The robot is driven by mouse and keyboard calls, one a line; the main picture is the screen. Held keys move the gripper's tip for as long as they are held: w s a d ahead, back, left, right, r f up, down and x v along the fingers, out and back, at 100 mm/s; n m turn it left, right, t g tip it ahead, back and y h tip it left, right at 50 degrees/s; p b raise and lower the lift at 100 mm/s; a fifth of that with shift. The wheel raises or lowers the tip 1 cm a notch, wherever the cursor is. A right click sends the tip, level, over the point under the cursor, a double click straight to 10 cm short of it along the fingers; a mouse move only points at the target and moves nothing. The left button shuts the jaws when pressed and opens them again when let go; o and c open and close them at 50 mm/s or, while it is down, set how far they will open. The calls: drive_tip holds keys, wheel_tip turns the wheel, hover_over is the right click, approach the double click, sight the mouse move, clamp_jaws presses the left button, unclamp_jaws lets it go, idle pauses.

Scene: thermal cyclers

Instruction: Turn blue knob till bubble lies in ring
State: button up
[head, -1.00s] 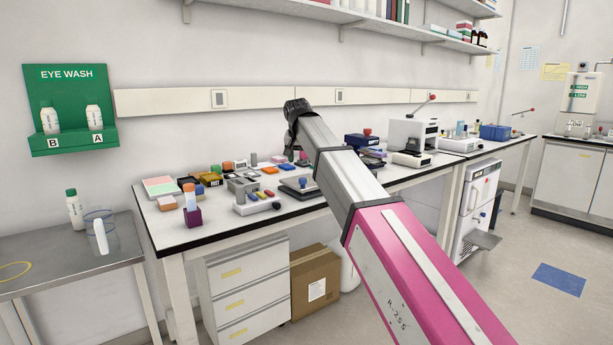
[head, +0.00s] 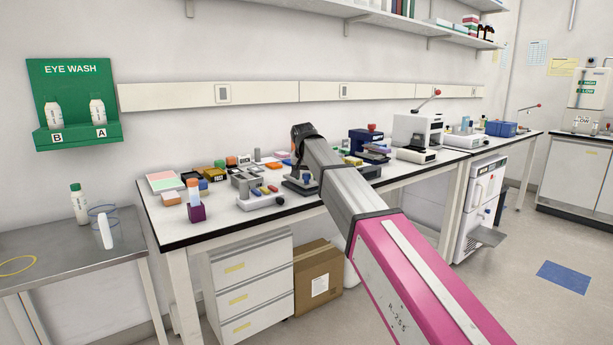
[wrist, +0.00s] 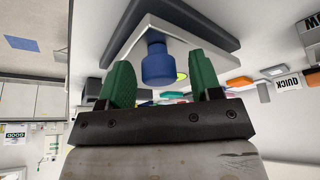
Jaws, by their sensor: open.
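The blue knob (wrist: 158,66) stands at a corner of a light grey plate (wrist: 203,39) in the wrist view. It also shows in the head view (head: 307,179), below the end of my arm. My gripper (wrist: 161,72) has two green fingers, spread apart, with the knob between them in the picture. A gap shows on each side of the knob, and I see no contact. A yellow-green round vial (wrist: 182,76) shows partly behind the knob. Its bubble and ring cannot be made out.
Small coloured boxes and blocks crowd the bench around the plate. A grey device with coloured pieces (head: 262,197) stands close by on the left, and a purple holder (head: 196,211) farther left. A dark blue device (head: 366,141) stands to the right. The bench's front strip is mostly clear.

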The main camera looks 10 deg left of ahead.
drive_tip(key=c, duration=0.9)
drive_tip(key=shift+c, duration=0.2)
drive_tip(key=shift+n, duration=0.4)
drive_tip(key=n+y, duration=0.1)
drive_tip(key=n, duration=0.1)
drive_tip(key=shift+n, duration=0.4)
drive_tip(key=n+y, duration=0.1)
drive_tip(key=n, duration=0.1)
drive_tip(key=n+g, duration=0.1)
drive_tip(key=n, duration=0.1)
drive_tip(key=shift+n+g+y, duration=0.3)
drive_tip(key=shift+y, duration=0.1)
drive_tip(key=n+g+y, duration=0.1)
drive_tip(key=n, duration=0.3)
drive_tip(key=shift+w, duration=0.1)
drive_tip(key=shift+n+g, duration=0.9)
drive_tip(key=shift+n, duration=1.2)
